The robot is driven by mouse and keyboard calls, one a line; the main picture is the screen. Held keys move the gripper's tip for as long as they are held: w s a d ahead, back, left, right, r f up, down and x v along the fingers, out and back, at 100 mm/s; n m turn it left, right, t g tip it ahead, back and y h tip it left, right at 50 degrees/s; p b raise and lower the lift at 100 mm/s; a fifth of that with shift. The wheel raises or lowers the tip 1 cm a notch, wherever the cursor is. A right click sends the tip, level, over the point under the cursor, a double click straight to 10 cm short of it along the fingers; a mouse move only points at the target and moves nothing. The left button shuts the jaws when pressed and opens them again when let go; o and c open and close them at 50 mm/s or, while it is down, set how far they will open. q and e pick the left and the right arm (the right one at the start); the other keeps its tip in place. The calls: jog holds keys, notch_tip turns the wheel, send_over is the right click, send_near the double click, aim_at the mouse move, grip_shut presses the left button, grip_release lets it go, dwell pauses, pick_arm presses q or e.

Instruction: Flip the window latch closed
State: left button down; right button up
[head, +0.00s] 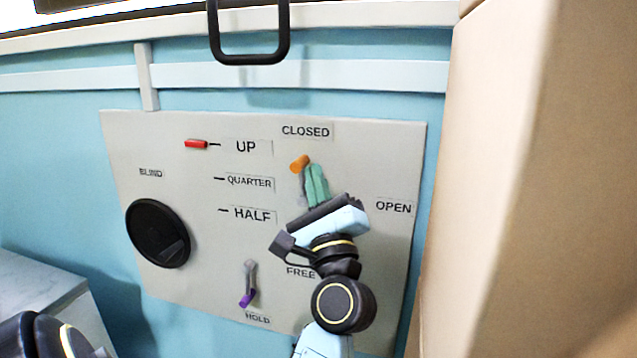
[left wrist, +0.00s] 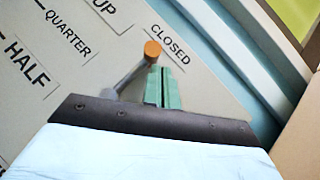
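The window latch is a grey lever with an orange tip (head: 300,163) on the pale panel. It points up, with its tip just below the CLOSED label (head: 305,131). The OPEN label (head: 393,206) is to the right. My left gripper (head: 316,184) has green fingers right beside the lever, on its right side. In the left wrist view the fingers (left wrist: 163,88) look pressed together with nothing between them, and the orange tip (left wrist: 152,48) stands just past them. I cannot tell whether they touch the lever. The lever's pivot is hidden in the head view. My right gripper is not in view.
The panel (head: 130,140) also bears a red-tipped blind lever (head: 196,144) at UP, a round black disc (head: 157,233) and a purple-tipped lever (head: 248,298) near HOLD. A black handle (head: 248,58) hangs above. A beige wall (head: 520,200) stands close on the right.

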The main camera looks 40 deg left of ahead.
pick_arm(q)
jog(key=shift+s+r, duration=0.1)
jog(key=shift+r, duration=0.1)
